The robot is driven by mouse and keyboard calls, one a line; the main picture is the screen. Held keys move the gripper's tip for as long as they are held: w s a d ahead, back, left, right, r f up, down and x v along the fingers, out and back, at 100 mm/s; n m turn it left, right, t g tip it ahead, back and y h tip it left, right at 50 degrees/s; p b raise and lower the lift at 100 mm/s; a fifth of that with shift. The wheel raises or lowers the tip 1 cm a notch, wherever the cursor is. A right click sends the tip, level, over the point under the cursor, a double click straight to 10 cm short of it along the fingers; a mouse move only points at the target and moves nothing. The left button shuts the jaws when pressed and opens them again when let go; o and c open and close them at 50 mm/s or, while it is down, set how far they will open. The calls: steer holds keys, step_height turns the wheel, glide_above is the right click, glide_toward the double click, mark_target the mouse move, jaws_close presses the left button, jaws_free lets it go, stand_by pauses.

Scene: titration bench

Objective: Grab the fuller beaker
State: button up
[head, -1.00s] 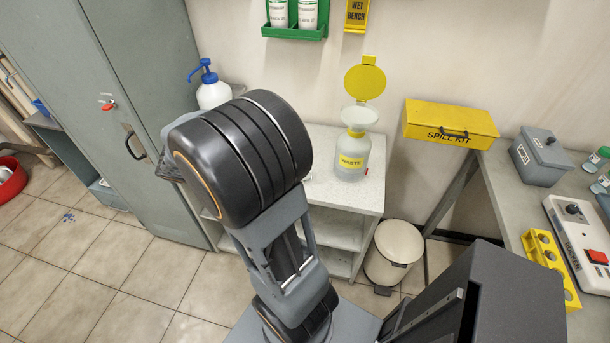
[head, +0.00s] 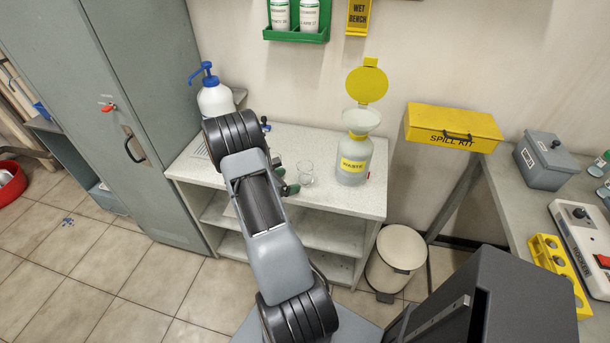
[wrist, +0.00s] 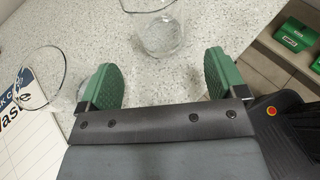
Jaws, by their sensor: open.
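A clear glass beaker (head: 305,172) stands upright on the white speckled bench top. In the wrist view the beaker (wrist: 160,36) is just beyond the fingertips, near the middle of the gap and cut off by the top edge. It looks empty or nearly so. My gripper (head: 285,180) is low over the bench, left of this beaker. In the wrist view my gripper (wrist: 160,72) is open, its green pads wide apart with nothing between them. A second clear round glass outline (wrist: 40,76), possibly another beaker, lies left of the left finger; its liquid level cannot be told.
A waste bottle (head: 354,160) with a funnel stands right of the beaker. A white pump bottle (head: 214,97) stands at the back left. A printed sign (wrist: 16,125) is at the left in the wrist view. The bench's front edge (head: 330,207) is close to my gripper.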

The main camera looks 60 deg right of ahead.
mark_target(299, 178)
steer(key=shift+p+x, duration=0.7)
steer(key=shift+x, duration=2.85)
steer(key=shift+s+r, duration=0.1)
steer(key=c, duration=1.1)
